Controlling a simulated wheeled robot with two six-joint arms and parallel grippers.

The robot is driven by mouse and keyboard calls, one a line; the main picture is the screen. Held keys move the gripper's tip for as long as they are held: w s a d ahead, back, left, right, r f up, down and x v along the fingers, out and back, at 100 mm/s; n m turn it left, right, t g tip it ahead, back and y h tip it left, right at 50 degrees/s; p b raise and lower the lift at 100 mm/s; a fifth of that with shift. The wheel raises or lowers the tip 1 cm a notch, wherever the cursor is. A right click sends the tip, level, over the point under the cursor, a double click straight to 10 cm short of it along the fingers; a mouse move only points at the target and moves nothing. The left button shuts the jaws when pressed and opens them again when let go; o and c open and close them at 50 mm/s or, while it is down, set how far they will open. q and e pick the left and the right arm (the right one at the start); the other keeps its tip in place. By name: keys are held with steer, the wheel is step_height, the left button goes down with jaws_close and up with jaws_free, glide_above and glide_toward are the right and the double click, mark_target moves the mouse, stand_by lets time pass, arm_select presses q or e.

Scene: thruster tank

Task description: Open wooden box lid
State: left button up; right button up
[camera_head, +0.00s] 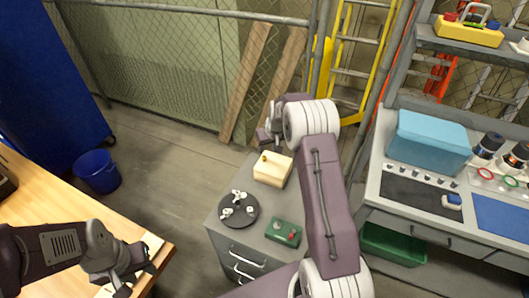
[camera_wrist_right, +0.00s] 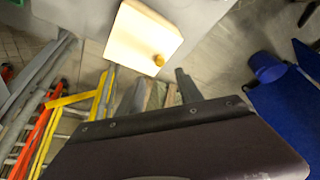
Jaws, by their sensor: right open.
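The wooden box (camera_head: 273,169) is pale and sits on the grey cabinet top in the head view, with its lid closed. My left gripper (camera_head: 137,274) is open and empty, near the right edge of the wooden table.
A workbench with a blue bin (camera_head: 428,143) stands at right. A blue bucket (camera_head: 97,171) is on the floor at left.

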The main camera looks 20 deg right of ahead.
mark_target(264, 156)
steer(key=p+x, duration=0.1)
steer(key=x, duration=0.8)
steer(key=shift+w+f, duration=0.15)
steer(key=shift+f, duration=0.05)
jaws_close()
stand_by(1.0)
